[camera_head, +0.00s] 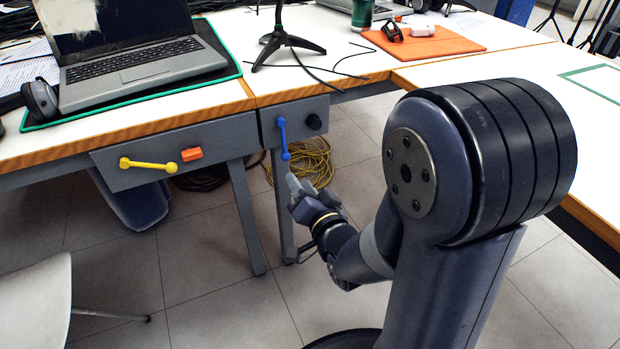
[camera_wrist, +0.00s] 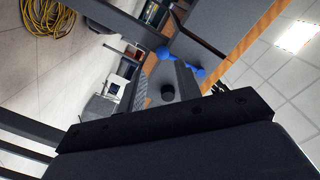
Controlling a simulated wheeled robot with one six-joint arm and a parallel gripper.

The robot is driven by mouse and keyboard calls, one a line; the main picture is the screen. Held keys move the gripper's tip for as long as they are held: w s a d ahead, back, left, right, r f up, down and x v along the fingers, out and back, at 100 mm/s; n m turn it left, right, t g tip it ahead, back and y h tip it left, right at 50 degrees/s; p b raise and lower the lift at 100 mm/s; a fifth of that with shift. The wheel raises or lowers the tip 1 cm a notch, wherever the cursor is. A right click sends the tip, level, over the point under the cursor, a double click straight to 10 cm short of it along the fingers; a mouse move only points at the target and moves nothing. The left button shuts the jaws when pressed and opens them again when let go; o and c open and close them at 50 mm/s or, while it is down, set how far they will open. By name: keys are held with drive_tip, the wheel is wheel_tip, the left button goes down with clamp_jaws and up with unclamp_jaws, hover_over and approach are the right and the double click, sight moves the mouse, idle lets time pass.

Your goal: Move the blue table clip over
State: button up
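The blue table clip (camera_head: 283,138) is a slim bar with rounded ends. It hangs nearly upright on the grey panel under the table edge. In the wrist view the clip (camera_wrist: 182,61) lies slanted just beyond my fingertips. My gripper (camera_head: 296,186) is below the clip's lower end in the head view, apart from it. In the wrist view my gripper (camera_wrist: 166,72) has its two grey fingers spread, with nothing held between them. Part of the clip's middle is close to or behind a fingertip in that view.
A black round knob (camera_head: 314,122) sits right of the clip. A yellow handle (camera_head: 148,165) and orange block (camera_head: 191,154) are on the left panel. Table legs (camera_head: 243,215) stand below. A yellow cable coil (camera_head: 312,160) lies on the floor. A laptop (camera_head: 140,62) sits above.

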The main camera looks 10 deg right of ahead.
sight(286, 160)
drive_tip(key=shift+t, duration=0.3)
drive_tip(key=p+x, duration=0.1)
drive_tip(key=x, duration=0.3)
drive_tip(key=p+x, duration=0.1)
drive_tip(key=x, duration=0.3)
drive_tip(key=shift+w+r, duration=0.25)
drive_tip(key=shift+w, duration=0.1)
drive_tip(key=shift+f, duration=0.15)
drive_tip(key=shift+c, duration=0.5)
drive_tip(key=c, duration=0.4)
drive_tip(key=shift+o, duration=0.2)
drive_tip(key=shift+s, duration=0.1)
drive_tip(key=shift+s+a, duration=0.25)
drive_tip(key=shift+a, duration=0.75)
drive_tip(key=shift+c, duration=0.4)
drive_tip(key=shift+a+r, duration=0.1)
drive_tip(key=shift+r, duration=0.25)
